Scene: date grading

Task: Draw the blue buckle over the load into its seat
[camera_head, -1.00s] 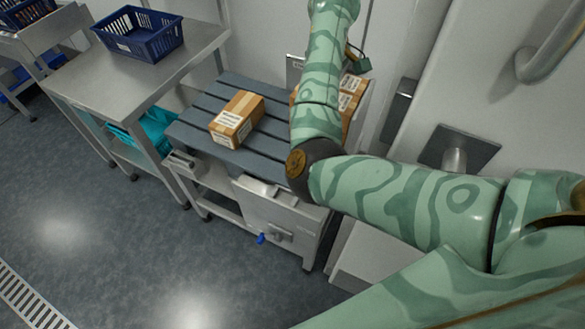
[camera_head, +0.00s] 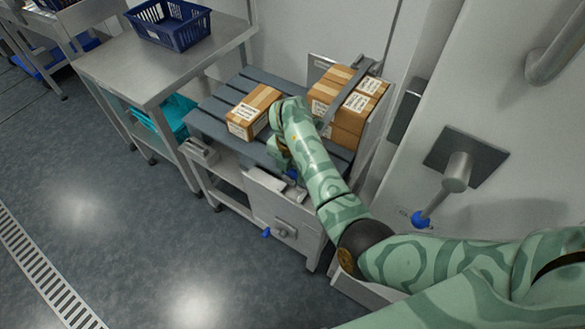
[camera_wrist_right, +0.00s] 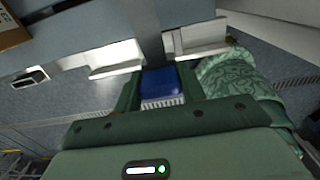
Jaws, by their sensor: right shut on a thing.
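The blue buckle (camera_wrist_right: 160,85) is between the fingers of my right gripper (camera_wrist_right: 158,92) in the right wrist view, and the gripper is shut on it. A grey strap (camera_wrist_right: 146,35) runs up from it. In the head view my right gripper (camera_head: 288,172) is low at the table's front edge, with a bit of blue showing at it. The load is a stack of cartons (camera_head: 343,102) at the table's back right, with the dark strap (camera_head: 362,68) across it. Pale metal fittings (camera_wrist_right: 203,36) lie just beyond the fingers; I cannot tell which is the seat. My left gripper is not in view.
A single carton (camera_head: 254,112) lies on the slatted table (camera_head: 218,122), left of my arm. A steel bench (camera_head: 165,75) with a blue basket (camera_head: 170,24) stands at the left. A blue-ended lever (camera_head: 421,218) is on the right wall. A blue-tipped handle (camera_head: 267,233) sticks out below the table.

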